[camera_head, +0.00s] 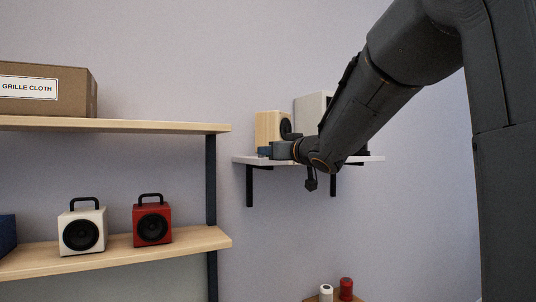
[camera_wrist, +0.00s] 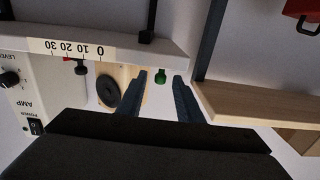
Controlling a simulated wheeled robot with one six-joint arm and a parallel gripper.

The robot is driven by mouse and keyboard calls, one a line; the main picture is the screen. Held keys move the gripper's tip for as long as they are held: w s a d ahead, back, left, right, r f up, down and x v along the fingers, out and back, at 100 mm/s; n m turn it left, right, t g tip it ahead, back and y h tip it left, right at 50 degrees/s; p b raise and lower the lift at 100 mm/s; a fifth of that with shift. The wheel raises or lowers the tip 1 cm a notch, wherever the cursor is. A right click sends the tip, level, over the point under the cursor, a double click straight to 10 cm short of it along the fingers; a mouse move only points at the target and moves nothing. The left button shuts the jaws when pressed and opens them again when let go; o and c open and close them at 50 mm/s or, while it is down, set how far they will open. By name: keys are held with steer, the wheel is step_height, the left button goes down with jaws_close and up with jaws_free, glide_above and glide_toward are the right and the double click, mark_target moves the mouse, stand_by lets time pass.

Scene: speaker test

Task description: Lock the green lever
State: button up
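The small green lever (camera_wrist: 160,76) shows in the wrist view by the edge of the wall shelf, just beyond the tips of my gripper (camera_wrist: 163,82). My gripper's two dark blue fingers are spread apart, with the lever between their lines and no visible contact. In the head view my gripper (camera_head: 266,152) is at the wall shelf (camera_head: 243,160), in front of the wooden speaker (camera_head: 267,126). The green lever is hidden in the head view. The speaker also shows in the wrist view (camera_wrist: 121,78), with its round black cone.
In the wrist view, which looks upside down, a white amp (camera_wrist: 22,110) with a knob and power switch stands left of the speaker. A wooden rack shelf (camera_wrist: 255,103) is close to the right of my fingers. White (camera_head: 82,230) and red (camera_head: 152,224) speakers stand on the rack.

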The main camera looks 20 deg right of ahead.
steer(key=shift+b+v, duration=0.45)
steer(key=shift+v, duration=2.15)
steer(key=shift+f, duration=0.1)
steer(key=s+f+m+g+h+b, duration=0.2)
steer(key=f+g, duration=0.1)
steer(key=f, duration=1.2)
steer(key=s+f+m+g+h+b, duration=0.1)
steer(key=s+f+g+h+b, duration=0.2)
steer(key=f, duration=1.3)
steer(key=s+a+f+g+b, duration=0.1)
steer(key=s+a+f+g, duration=0.2)
steer(key=s+f, duration=0.7)
steer(key=s+a+f+g+y+b, duration=0.1)
steer(key=s+a+f+g, duration=0.2)
steer(key=s+f+g, duration=0.4)
steer(key=s+f, duration=0.4)
steer(key=f, duration=0.2)
steer(key=shift+s+a+f+n, duration=0.2)
steer(key=shift+a+f+n, duration=0.1)
steer(key=shift+a+f, duration=0.05)
